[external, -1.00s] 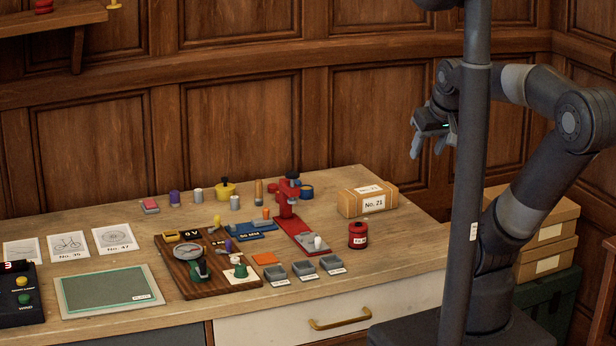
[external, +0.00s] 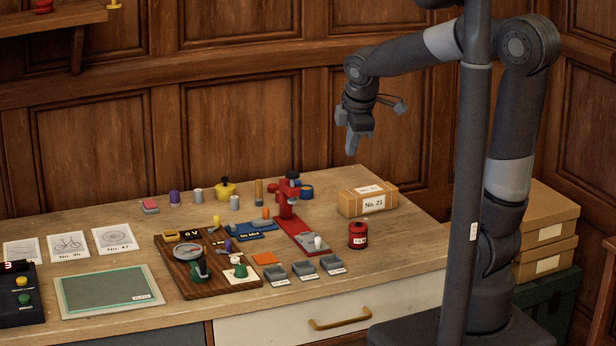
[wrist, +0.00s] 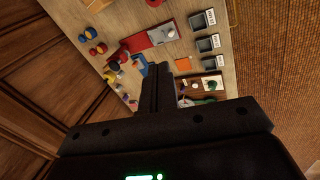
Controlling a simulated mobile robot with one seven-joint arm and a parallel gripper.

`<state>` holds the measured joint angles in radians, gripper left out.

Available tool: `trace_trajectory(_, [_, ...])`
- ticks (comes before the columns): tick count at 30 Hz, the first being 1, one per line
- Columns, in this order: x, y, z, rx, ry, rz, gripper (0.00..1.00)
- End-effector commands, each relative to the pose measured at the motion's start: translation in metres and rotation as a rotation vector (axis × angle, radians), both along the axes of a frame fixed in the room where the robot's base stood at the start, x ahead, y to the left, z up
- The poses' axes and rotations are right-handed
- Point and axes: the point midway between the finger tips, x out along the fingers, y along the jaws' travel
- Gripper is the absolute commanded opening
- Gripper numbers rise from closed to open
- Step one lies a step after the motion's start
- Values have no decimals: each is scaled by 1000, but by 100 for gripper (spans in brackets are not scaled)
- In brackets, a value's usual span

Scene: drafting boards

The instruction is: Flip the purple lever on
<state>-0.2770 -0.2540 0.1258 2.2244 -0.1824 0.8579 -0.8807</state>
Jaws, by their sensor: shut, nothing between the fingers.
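The small purple lever (external: 229,245) stands on the dark wooden board (external: 222,289), near the middle of the table in the external view. It sits close to the yellow-knobbed lever (external: 216,221) and the green-and-white piece (external: 239,268). It is too small for me to tell its on or off position. My gripper (external: 354,150) is shut and empty, pointing down in the air above the back right of the table, well away from the lever. In the wrist view my shut fingers (wrist: 157,85) cover part of the board, and I cannot make out the purple lever there.
A red press (external: 287,200) stands right of the board. A cardboard box (external: 367,200) and red tin (external: 358,235) are at the right. Grey bins (external: 304,270) line the front.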

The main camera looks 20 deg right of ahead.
Motion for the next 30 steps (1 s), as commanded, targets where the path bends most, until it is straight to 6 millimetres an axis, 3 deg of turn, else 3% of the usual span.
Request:
trace_trajectory(9, [34,91,-37,-208,64,597,0])
trace_trajectory(21, [41,210,-102,-417,116,1327,0])
trace_trajectory(25, [37,237,-119,-459,122,1492,0])
trace_trajectory(30, [33,256,-131,-486,124,1608,0])
